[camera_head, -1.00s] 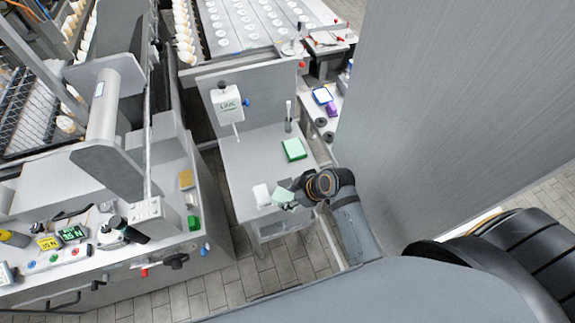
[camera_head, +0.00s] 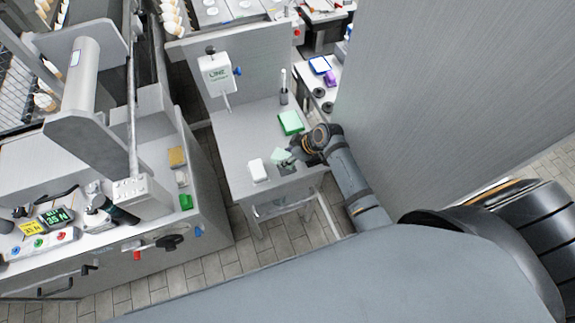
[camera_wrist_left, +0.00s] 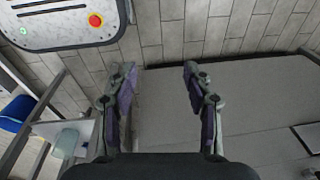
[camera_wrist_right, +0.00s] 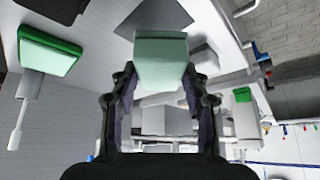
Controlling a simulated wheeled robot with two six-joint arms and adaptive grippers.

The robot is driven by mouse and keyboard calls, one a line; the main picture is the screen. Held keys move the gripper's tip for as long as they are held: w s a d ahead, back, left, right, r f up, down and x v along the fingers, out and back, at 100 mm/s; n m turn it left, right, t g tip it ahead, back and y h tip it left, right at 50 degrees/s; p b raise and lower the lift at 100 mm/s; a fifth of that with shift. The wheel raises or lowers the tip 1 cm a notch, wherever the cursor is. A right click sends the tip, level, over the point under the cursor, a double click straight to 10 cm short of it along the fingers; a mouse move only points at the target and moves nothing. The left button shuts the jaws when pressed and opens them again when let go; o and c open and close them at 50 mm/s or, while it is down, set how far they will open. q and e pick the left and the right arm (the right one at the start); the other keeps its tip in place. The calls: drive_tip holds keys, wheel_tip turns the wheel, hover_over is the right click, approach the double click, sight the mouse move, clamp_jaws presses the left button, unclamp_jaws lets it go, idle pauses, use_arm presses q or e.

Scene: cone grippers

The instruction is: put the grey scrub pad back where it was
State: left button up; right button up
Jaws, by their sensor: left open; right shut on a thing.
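My right gripper (camera_head: 290,155) is shut on a pale grey-green pad (camera_head: 280,156), low over the front of the small grey table (camera_head: 240,135). In the right wrist view the pad (camera_wrist_right: 160,62) sits between the fingers (camera_wrist_right: 160,80). I cannot tell whether it touches anything below. A flat dark grey square (camera_head: 287,170) lies on the table close by the pad; it also shows beyond the pad in the right wrist view (camera_wrist_right: 150,15). My left gripper (camera_wrist_left: 160,78) is open and empty in the left wrist view, outside the head view.
A white block (camera_head: 258,171) lies left of the dark square. A bright green pad (camera_head: 291,122) lies farther back, near an upright brush (camera_head: 284,88). A white dispenser (camera_head: 217,75) hangs on the back panel. A tall grey panel (camera_head: 450,90) stands right of my right arm.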

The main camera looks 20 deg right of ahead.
drive_tip(key=shift+w+d+f, duration=0.1)
drive_tip(key=shift+f, duration=0.05)
drive_tip(key=shift+w+d+f, duration=0.1)
drive_tip(key=shift+f, duration=0.1)
drive_tip(key=f+b, duration=0.2)
drive_tip(key=b, duration=0.1)
drive_tip(key=f+b, duration=0.1)
drive_tip(key=b, duration=0.1)
drive_tip(key=shift+w+d+f, duration=0.1)
drive_tip(key=shift+w+f, duration=0.15)
drive_tip(key=shift+f, duration=0.15)
drive_tip(key=shift+r, duration=0.2)
drive_tip(key=shift+f, duration=0.2)
drive_tip(key=o, duration=1)
use_arm(q)
drive_tip(key=f, duration=0.1)
drive_tip(key=s+f, duration=0.1)
drive_tip(key=f, duration=0.3)
drive_tip(key=shift+s+d+f, duration=0.1)
drive_tip(key=shift+s+f, duration=0.15)
drive_tip(key=shift+s, duration=0.05)
use_arm(e)
drive_tip(key=shift+r, duration=0.1)
